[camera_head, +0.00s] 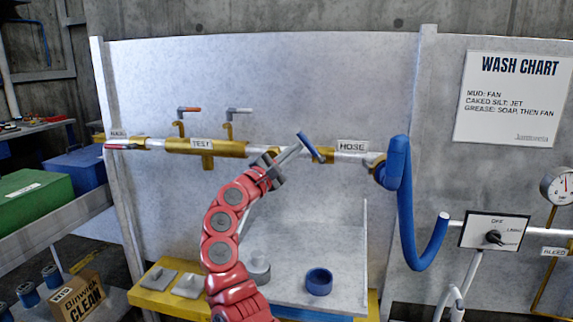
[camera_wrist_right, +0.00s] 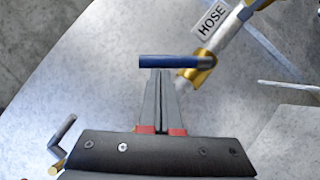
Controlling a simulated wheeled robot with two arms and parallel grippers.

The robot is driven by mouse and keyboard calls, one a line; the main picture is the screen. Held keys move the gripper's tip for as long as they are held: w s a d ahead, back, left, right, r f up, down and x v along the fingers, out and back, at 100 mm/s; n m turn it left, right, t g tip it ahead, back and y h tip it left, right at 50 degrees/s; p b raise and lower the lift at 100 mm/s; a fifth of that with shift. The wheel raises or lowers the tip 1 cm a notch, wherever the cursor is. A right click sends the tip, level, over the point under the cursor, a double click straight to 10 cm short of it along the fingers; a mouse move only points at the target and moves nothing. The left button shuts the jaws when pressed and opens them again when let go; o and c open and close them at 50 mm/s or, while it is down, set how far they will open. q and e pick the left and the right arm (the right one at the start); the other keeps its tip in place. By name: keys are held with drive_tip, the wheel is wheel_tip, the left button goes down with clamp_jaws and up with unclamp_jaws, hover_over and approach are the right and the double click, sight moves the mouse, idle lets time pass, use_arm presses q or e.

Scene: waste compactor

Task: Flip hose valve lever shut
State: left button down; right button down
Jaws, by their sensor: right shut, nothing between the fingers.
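The hose valve lever has a blue handle (camera_head: 309,147) and sits on the pipe just left of the HOSE label (camera_head: 351,146). In the head view the handle stands tilted, its top end leaning left. In the right wrist view the blue handle (camera_wrist_right: 175,62) lies across the picture just beyond the fingertips, by a brass fitting (camera_wrist_right: 203,68). My right gripper (camera_head: 297,148) is shut and empty, its tips at or very near the handle; I cannot tell whether they touch. It also shows in the wrist view (camera_wrist_right: 160,75). My left gripper is not in view.
A brass TEST manifold (camera_head: 205,146) with a red-handled lever (camera_head: 189,110) and a grey lever (camera_head: 239,110) is to the left. A blue hose (camera_head: 404,210) hangs at the right. Below are a blue ring (camera_head: 319,281) and a yellow-edged bench (camera_head: 160,302).

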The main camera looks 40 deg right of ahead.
drive_tip(key=shift+s+d+r+m+g+y, duration=0.1)
drive_tip(key=shift+s+r+m+g+y, duration=0.1)
drive_tip(key=shift+r+m+g, duration=0.25)
drive_tip(key=shift+s+d+r+m+g+y, duration=0.15)
drive_tip(key=shift+r+m+g+y, duration=0.2)
drive_tip(key=shift+m, duration=0.3)
drive_tip(key=m+y+p, duration=0.1)
drive_tip(key=s+d+r+m+p, duration=0.1)
drive_tip(key=m, duration=0.1)
drive_tip(key=s+r+m+y+p, duration=0.1)
drive_tip(key=m+p, duration=0.1)
drive_tip(key=shift+s+d+g+y, duration=0.1)
drive_tip(key=shift+d+g+y, duration=0.25)
drive_tip(key=shift+d+g, duration=0.05)
drive_tip(key=shift+f, duration=0.1)
drive_tip(key=s+a+b, duration=0.2)
drive_tip(key=a, duration=1.5)
drive_tip(key=shift+a+r, duration=0.15)
drive_tip(key=shift+r, duration=0.1)
